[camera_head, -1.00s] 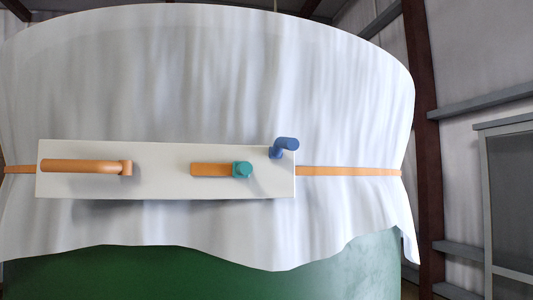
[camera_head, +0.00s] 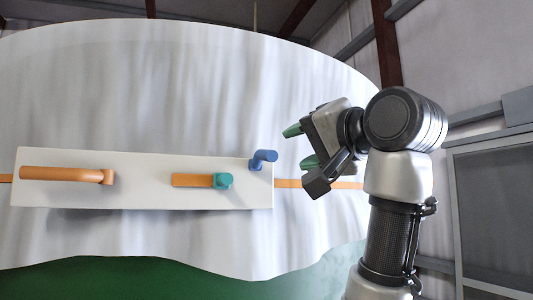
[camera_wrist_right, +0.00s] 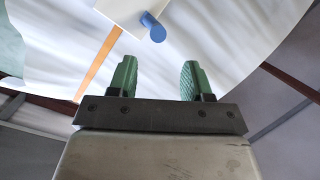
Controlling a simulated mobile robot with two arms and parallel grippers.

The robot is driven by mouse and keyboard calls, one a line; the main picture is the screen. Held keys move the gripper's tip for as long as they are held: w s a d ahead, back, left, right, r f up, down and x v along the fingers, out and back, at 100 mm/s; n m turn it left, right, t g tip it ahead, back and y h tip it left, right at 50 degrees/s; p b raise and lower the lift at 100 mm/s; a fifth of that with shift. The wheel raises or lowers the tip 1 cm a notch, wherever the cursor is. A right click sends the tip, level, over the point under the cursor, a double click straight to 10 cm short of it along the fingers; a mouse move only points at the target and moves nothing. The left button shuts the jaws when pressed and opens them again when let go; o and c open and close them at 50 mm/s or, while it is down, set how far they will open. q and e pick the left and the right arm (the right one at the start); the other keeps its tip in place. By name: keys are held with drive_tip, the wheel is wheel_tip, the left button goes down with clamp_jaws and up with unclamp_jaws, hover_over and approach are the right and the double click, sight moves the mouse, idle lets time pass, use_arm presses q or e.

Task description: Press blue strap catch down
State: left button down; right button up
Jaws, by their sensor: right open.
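The blue strap catch (camera_head: 262,158) sticks out at the right end of a white plate (camera_head: 110,198) and is tilted up to the right. It also shows in the right wrist view (camera_wrist_right: 154,27), beyond the fingertips. My right gripper (camera_head: 301,146) is open, with green fingers, just right of the catch and apart from it. In the right wrist view its fingers (camera_wrist_right: 157,75) are spread with nothing between them. My left gripper is not in view.
The plate also carries an orange handle (camera_head: 65,174) and an orange lever with a teal knob (camera_head: 222,181). An orange strap (camera_head: 288,183) runs around the white cloth (camera_head: 150,90) over a large green jar (camera_head: 100,275). A grey-framed panel (camera_head: 490,200) stands at the right.

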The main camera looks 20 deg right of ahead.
sight(272, 153)
drive_tip(key=p+x, duration=0.5)
drive_tip(key=x, duration=0.4)
drive_tip(key=shift+w+d, duration=0.1)
drive_tip(key=shift+w, duration=0.05)
drive_tip(key=shift+w+f, duration=0.2)
drive_tip(key=shift+w, duration=0.35)
clamp_jaws()
